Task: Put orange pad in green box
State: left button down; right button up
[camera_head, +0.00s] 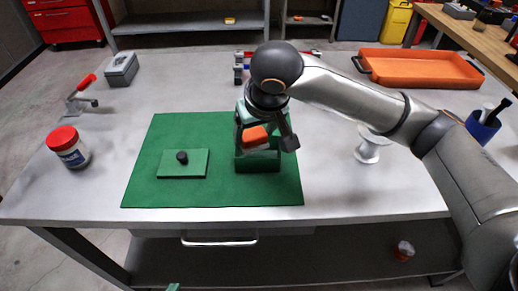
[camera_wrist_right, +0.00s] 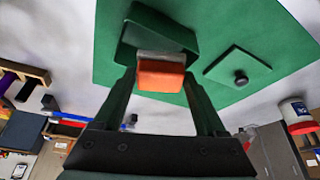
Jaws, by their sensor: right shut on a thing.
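The orange pad (camera_head: 255,136), with a grey layer on one side, is held between the fingers of my right gripper (camera_head: 264,135). It also shows in the right wrist view (camera_wrist_right: 160,78), gripped between the two green fingers. The green box (camera_head: 258,164) stands on the green mat, directly below or just behind the pad; its opening is partly hidden by my gripper. The box also shows in the right wrist view (camera_wrist_right: 128,47), beyond the pad. I cannot tell whether the pad is inside its rim. A small green tip of my left gripper (camera_head: 172,287) shows at the bottom edge.
A flat green lid (camera_head: 196,158) with a black knob lies on the green mat (camera_head: 145,185), left of the box. A red-capped jar (camera_head: 70,149) stands at left. An orange tray (camera_head: 420,68), a white spool (camera_head: 370,147) and a blue cup (camera_head: 481,127) are at right.

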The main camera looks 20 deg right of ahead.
aim_at(260, 146)
jog(key=shift+s+d+f, duration=0.2)
jog(key=shift+d+f, duration=0.05)
jog(key=shift+f, duration=0.2)
jog(key=f, duration=0.2)
jog(key=f+b, duration=0.1)
jog(key=shift+s+d+f, duration=0.2)
jog(key=shift+d+f, duration=0.05)
jog(key=shift+f, duration=0.1)
grip_shut()
jog(key=o, duration=1.1)
grip_release()
jog(key=shift+w, duration=0.1)
pick_arm(q)
jog(key=shift+s+a+f, duration=0.15)
jog(key=shift+s+f, duration=0.2)
jog(key=shift+f, duration=0.25)
pick_arm(e)
jog(key=shift+r, duration=0.1)
jog(key=shift+r, duration=0.1)
